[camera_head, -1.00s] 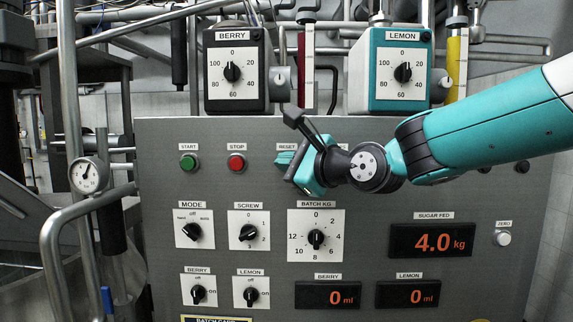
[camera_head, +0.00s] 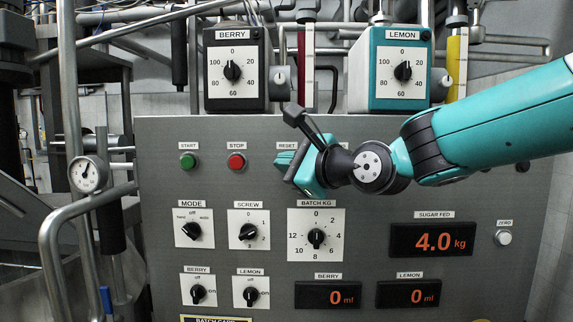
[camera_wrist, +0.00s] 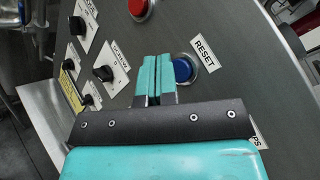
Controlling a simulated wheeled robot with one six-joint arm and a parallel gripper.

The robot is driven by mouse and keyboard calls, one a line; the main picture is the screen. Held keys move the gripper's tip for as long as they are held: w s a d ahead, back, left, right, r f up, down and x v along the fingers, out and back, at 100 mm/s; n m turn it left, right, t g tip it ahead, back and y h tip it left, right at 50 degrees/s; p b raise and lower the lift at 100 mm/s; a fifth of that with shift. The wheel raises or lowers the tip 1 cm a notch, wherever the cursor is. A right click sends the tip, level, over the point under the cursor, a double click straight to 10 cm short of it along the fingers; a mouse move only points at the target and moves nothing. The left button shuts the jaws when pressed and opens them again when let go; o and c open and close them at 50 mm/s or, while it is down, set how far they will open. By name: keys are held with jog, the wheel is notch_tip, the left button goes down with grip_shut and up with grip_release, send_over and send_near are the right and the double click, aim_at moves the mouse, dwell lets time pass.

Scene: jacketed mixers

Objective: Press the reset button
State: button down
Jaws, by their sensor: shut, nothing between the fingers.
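The reset button is a blue round button (camera_wrist: 183,69) in a metal ring, beside its RESET label (camera_wrist: 205,53) in the wrist view. In the head view the RESET label (camera_head: 286,146) shows, but my gripper hides the button. My gripper (camera_wrist: 155,62) is shut and empty, its two teal fingers side by side. In the wrist view the fingertips lie just beside the blue button, on the side away from the label. I cannot tell whether they touch the panel. In the head view my gripper (camera_head: 284,158) is in front of the panel's upper middle.
The red stop button (camera_head: 236,162) and green start button (camera_head: 188,161) are left of my gripper. Below are the mode knob (camera_head: 193,235), screw knob (camera_head: 248,232) and batch dial (camera_head: 316,238). The sugar display (camera_head: 432,240) reads 4.0 kg. BERRY (camera_head: 235,80) and LEMON (camera_head: 392,75) units stand above.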

jog(key=s+b, duration=0.1)
jog(key=s, duration=0.4)
jog(key=shift+a, duration=0.1)
dwell(0.6)
jog(key=s+d+f+n+g+h+b, duration=0.3)
jog(key=s+d+f+n+g, duration=0.3)
jog(key=s+f+n, duration=0.6)
jog(key=s+d+f+n+g+h+b, duration=0.3)
jog(key=s+d+f+n+g, duration=0.3)
jog(key=s+d+f+n, duration=0.3)
jog(key=s+f+n+h, duration=0.1)
jog(key=s+f+n, duration=0.2)
jog(key=s+f, duration=0.2)
jog(key=shift+f+n+h, duration=0.15)
jog(key=shift+n+h, duration=0.15)
jog(key=shift+h, duration=0.1)
jog(key=c, duration=1.8)
grip_release()
jog(key=shift+a, duration=0.1)
jog(key=shift+c, duration=0.2)
